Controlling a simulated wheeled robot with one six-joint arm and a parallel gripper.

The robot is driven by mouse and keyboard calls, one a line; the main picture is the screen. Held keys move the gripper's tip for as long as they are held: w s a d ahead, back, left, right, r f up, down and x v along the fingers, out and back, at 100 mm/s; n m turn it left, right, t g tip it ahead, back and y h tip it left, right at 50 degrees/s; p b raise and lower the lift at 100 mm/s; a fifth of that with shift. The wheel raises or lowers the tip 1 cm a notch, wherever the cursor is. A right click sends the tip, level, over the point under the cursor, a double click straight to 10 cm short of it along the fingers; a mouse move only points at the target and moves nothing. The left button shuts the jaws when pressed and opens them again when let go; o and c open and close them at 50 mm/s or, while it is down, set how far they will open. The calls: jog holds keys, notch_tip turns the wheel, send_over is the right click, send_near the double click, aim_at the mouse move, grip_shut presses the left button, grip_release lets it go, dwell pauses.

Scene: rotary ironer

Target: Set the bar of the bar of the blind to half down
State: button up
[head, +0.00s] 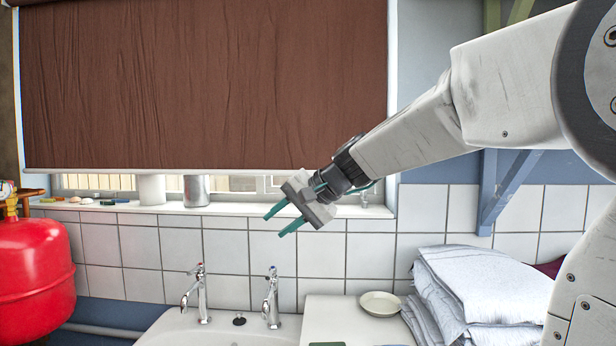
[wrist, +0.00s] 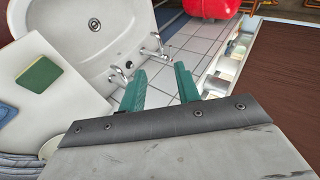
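The brown blind (head: 205,80) hangs over the window at the upper left in the head view. Its bar (head: 170,170) is a pale strip along the bottom edge, a short way above the window sill. The blind also shows at the upper right of the wrist view (wrist: 285,60). My gripper (head: 273,222) is in front of the tiled wall, below and near the right end of the bar, apart from it. Its two green fingers are spread with nothing between them, as the wrist view (wrist: 160,88) also shows.
The window sill (head: 230,210) holds a white container (head: 152,189), a metal pot (head: 196,190) and small items. Below are a sink (head: 215,330) with two taps, a plate (head: 380,303) and folded cloths (head: 470,290). A red tank (head: 33,270) stands at left, a blue bracket (head: 505,185) at right.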

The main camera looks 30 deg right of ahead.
jog(key=w+d+r+m+t, duration=0.4)
jog(key=w+d, duration=0.7)
jog(key=m+t+h, duration=0.3)
jog(key=m+t, duration=0.1)
jog(key=m, duration=0.2)
send_near(311, 175)
jog(key=d+x, duration=0.1)
jog(key=x, duration=0.9)
jog(key=shift+w+a, duration=0.2)
jog(key=shift+a, duration=0.1)
jog(key=shift+n, duration=0.3)
grip_shut()
